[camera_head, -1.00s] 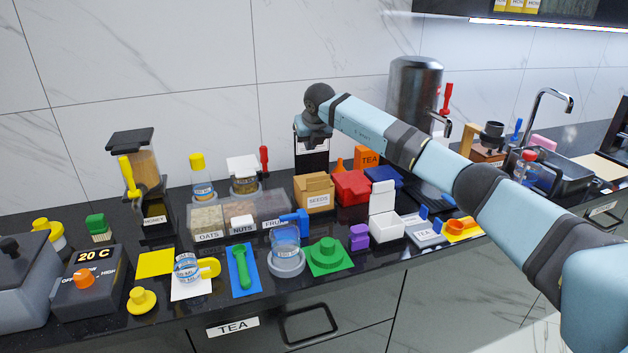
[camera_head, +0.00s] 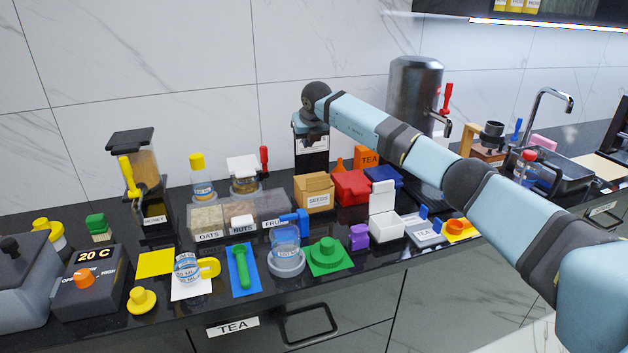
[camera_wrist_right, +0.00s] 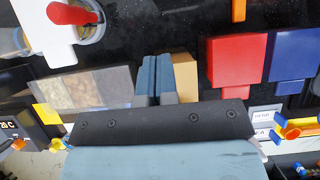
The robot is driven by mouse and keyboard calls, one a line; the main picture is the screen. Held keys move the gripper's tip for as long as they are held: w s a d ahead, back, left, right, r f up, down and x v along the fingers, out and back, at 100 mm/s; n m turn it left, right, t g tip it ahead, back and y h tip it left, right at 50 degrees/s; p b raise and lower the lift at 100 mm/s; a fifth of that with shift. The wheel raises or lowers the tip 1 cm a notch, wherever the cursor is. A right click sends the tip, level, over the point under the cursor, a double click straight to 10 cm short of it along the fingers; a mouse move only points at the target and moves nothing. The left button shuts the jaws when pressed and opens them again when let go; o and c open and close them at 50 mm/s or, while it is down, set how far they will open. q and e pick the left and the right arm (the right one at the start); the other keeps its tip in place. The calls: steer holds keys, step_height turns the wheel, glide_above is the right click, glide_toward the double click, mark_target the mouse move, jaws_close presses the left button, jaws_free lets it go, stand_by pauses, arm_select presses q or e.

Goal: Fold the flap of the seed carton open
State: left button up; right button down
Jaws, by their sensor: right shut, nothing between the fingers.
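The seed carton (camera_head: 313,198) is a small tan box with a SEEDS label, upright on the black counter in the head view. Tan panels show at its top; how far its flap stands open is too small to tell. In the right wrist view part of the carton (camera_wrist_right: 186,78) shows just right of my right gripper's fingers, the rest hidden by the gripper. My right gripper (camera_wrist_right: 155,60) is shut and empty, above the counter beside the carton; contact cannot be told. In the head view my wrist is above and behind the carton. My left gripper is not in view.
A red box (camera_head: 351,188) stands close right of the carton, with a blue box (camera_head: 384,177) beyond. The clear bin of oats and nuts (camera_head: 208,220) is at its left. A lidded jar with a red handle (camera_wrist_right: 80,20) stands behind left. The tiled wall is behind.

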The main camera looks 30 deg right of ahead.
steer(key=shift+w+d+f, duration=0.1)
steer(key=shift+w+f, duration=0.05)
steer(key=shift+w, duration=0.35)
steer(key=shift+w+d+f, duration=0.1)
steer(key=shift+w, duration=0.35)
steer(key=shift+w+d+f+b, duration=0.1)
steer(key=shift+w+f+b, duration=0.1)
steer(key=shift+w, duration=0.25)
steer(key=shift+w+d+f+b, duration=0.1)
steer(key=shift+w+f, duration=0.1)
steer(key=shift+w, duration=0.25)
steer(key=shift+r+p, duration=1.65)
steer(key=shift+r, duration=0.9)
steer(key=s+a+p, duration=0.1)
steer(key=s, duration=0.7)
steer(key=shift+a, duration=0.4)
